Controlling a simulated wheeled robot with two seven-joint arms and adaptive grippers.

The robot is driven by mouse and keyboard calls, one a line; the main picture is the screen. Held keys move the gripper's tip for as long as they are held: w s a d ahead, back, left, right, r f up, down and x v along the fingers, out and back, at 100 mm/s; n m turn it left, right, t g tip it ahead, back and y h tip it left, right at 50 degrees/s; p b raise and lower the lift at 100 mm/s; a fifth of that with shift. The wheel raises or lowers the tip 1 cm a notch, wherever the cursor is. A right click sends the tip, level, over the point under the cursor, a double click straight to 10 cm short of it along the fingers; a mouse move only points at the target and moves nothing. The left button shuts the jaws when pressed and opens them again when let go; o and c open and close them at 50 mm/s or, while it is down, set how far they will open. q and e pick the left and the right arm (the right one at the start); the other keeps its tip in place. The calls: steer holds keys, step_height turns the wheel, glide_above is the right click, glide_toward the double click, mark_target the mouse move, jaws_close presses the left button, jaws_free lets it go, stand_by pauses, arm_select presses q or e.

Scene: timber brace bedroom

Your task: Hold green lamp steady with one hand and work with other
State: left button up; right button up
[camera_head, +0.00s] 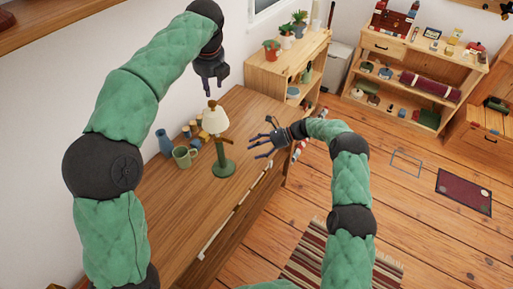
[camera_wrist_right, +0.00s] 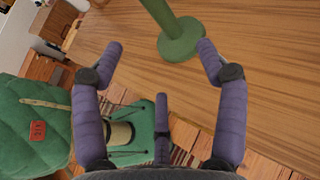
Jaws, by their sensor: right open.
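The green lamp (camera_head: 223,157) stands upright on the wooden dresser top (camera_head: 190,218), with a cream shade and a round green base. Its stem and base also show in the right wrist view (camera_wrist_right: 181,44), beyond my fingertips. My right gripper (camera_head: 256,145) is open and empty, just right of the lamp, its fingers pointing toward the stem without touching it. It also shows in the right wrist view (camera_wrist_right: 160,55) with its fingers spread. My left gripper (camera_head: 213,84) hangs above and behind the lamp, pointing down and apart from it. Its finger opening is too small to judge.
A blue vase (camera_head: 164,142), a green mug (camera_head: 184,156) and several small jars (camera_head: 194,127) stand left of the lamp. A wooden shelf with plants (camera_head: 285,68) adjoins the dresser's far end. The dresser's near part is clear.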

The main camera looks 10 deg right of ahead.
mark_target(212, 102)
steer(key=shift+w+a+f, duration=0.15)
steer(key=shift+a+f, duration=0.05)
steer(key=shift+a, duration=2.2)
steer(key=shift+w+a+f, duration=0.1)
steer(key=shift+a+f, duration=0.05)
steer(key=shift+a, duration=2.3)
steer(key=shift+w+a+f, duration=0.15)
steer(key=shift+a+f, duration=0.05)
steer(key=shift+a, duration=2.2)
jaws_close()
arm_select(q)
steer(key=shift+o, duration=1.3)
steer(key=w+f, duration=0.1)
steer(key=f, duration=0.2)
steer(key=w+f+n, duration=0.1)
steer(key=f, duration=0.2)
steer(key=w+f+n, duration=0.1)
steer(key=f, duration=0.2)
steer(key=shift+w+a+f+y, duration=0.15)
steer(key=shift+w+a+y, duration=0.1)
steer(key=shift+y, duration=0.15)
jaws_close()
